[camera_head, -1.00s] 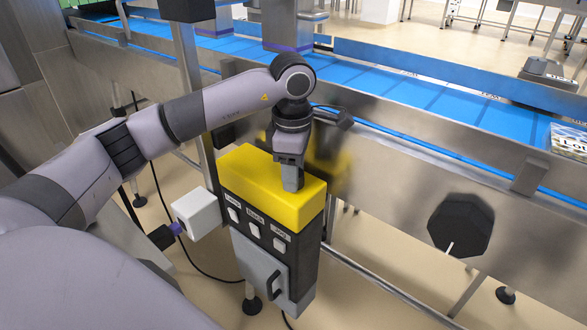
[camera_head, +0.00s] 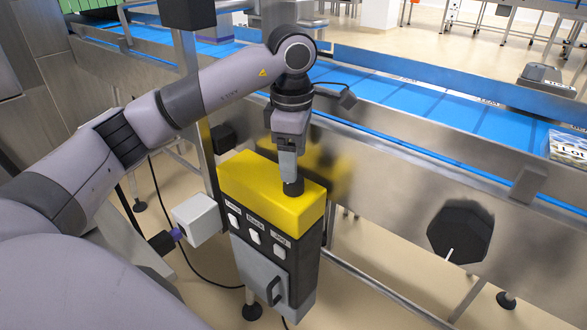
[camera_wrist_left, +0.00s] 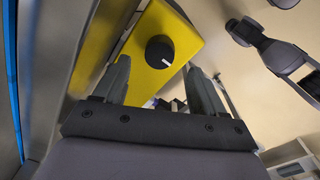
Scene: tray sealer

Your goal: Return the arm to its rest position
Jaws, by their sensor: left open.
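My left arm (camera_head: 205,97) comes in from the left and reaches over the yellow-topped control box (camera_head: 245,177). My left gripper (camera_head: 290,178) points down just above the black knob (camera_head: 293,188) on the box's top. In the left wrist view the two fingers (camera_wrist_left: 157,90) stand apart with nothing between them. The knob with its white mark (camera_wrist_left: 160,52) shows beyond the fingertips, apart from them.
A blue conveyor (camera_head: 420,97) with a steel side frame runs behind the box. A white box (camera_head: 200,217) sits at the box's left. A black knob (camera_head: 459,230) sticks out from the steel frame at right. A printed pack (camera_head: 567,146) lies on the belt.

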